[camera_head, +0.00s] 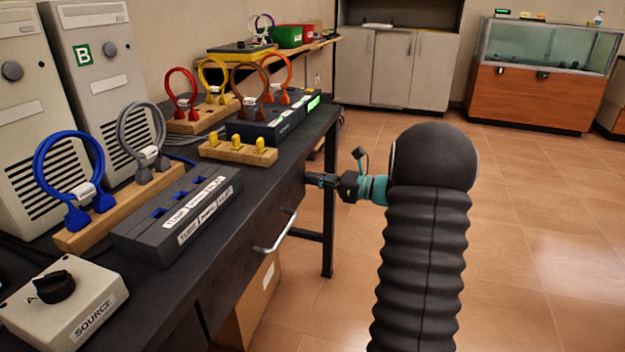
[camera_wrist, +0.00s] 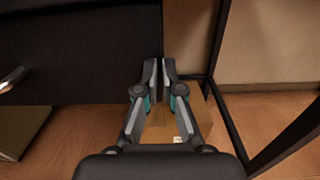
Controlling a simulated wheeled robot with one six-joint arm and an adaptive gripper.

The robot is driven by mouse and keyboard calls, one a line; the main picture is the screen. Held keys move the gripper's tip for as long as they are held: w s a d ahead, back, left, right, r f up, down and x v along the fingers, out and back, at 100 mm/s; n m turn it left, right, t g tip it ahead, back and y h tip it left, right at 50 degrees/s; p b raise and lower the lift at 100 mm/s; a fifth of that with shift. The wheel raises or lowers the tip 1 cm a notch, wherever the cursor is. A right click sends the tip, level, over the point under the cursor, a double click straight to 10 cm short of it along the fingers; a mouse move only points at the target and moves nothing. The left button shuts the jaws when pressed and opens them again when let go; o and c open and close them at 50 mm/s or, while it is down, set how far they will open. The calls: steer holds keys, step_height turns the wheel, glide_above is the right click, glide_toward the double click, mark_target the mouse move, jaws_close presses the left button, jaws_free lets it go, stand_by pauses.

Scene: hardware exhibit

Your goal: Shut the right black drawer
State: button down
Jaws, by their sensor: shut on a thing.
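The right black drawer (camera_head: 240,258) is under the black workbench, with a silver bar handle (camera_head: 274,234) on its front. In the wrist view its dark front (camera_wrist: 80,50) fills the upper left, with the handle (camera_wrist: 12,80) at the left edge. My gripper (camera_head: 312,180) is at the right end of the drawer front, away from the handle. In the wrist view my gripper (camera_wrist: 162,68) has its fingertips nearly together at the front's right edge, shut on it. The exact contact is partly hidden. How far the drawer stands out is hard to tell.
A cardboard box (camera_head: 258,300) stands on the floor under the bench, also seen in the wrist view (camera_wrist: 170,133). A black table leg (camera_head: 328,235) is close to my gripper. Switch boxes and cable loops on wooden blocks cover the benchtop. The tiled floor at right is clear.

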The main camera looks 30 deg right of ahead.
steer(key=shift+a, duration=0.15)
steer(key=v, duration=1.4)
